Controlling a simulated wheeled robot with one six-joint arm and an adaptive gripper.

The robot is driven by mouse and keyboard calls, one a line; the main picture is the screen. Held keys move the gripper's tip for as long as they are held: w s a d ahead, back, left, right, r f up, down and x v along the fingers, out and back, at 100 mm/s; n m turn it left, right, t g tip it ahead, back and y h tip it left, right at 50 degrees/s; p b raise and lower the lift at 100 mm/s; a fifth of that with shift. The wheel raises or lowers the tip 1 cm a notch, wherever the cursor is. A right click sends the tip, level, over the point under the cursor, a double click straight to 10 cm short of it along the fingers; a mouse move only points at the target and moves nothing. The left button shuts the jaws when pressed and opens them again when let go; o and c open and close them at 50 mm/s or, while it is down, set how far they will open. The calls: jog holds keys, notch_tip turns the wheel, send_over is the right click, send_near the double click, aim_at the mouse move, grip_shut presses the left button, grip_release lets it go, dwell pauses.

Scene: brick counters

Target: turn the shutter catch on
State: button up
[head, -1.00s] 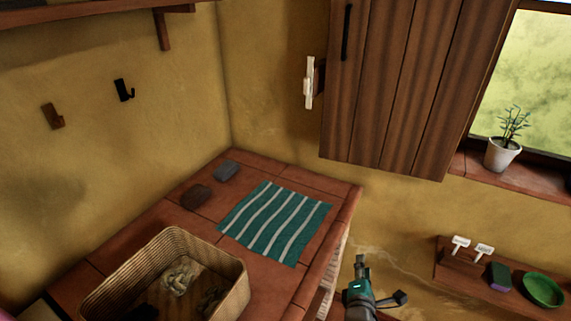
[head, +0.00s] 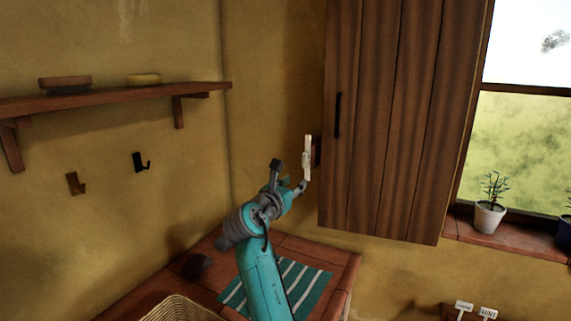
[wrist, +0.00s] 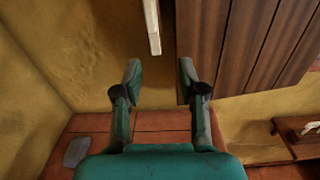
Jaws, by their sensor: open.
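The shutter catch (head: 307,158) is a white upright bar on the yellow wall, just left of the wooden shutter (head: 380,120). In the wrist view the lower end of the catch (wrist: 153,30) shows at the top, beyond and between the fingertips. My gripper (head: 296,188) is raised close to the catch's lower end in the head view. In the wrist view my gripper (wrist: 160,82) has its two fingers spread apart with nothing between them. I cannot tell from the head view whether a finger touches the catch.
A striped green cloth (head: 314,292) and a wicker basket (head: 172,309) are on the brick counter (head: 335,258) below. A shelf (head: 110,97) and hooks (head: 140,162) are on the left wall. A potted plant (head: 489,218) stands on the window sill.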

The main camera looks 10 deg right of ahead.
aim_at(304, 160)
jog(key=w+d+r, duration=0.1)
jog(key=w, duration=0.2)
jog(key=w+d+r, duration=0.1)
jog(key=w+d, duration=0.1)
jog(key=w, duration=0.1)
jog(key=w+d+r, duration=0.1)
jog(key=w, duration=0.1)
jog(key=shift+w+d+r, duration=0.25)
jog(key=shift+w+r, duration=0.1)
jog(key=shift+w, duration=0.05)
grip_shut()
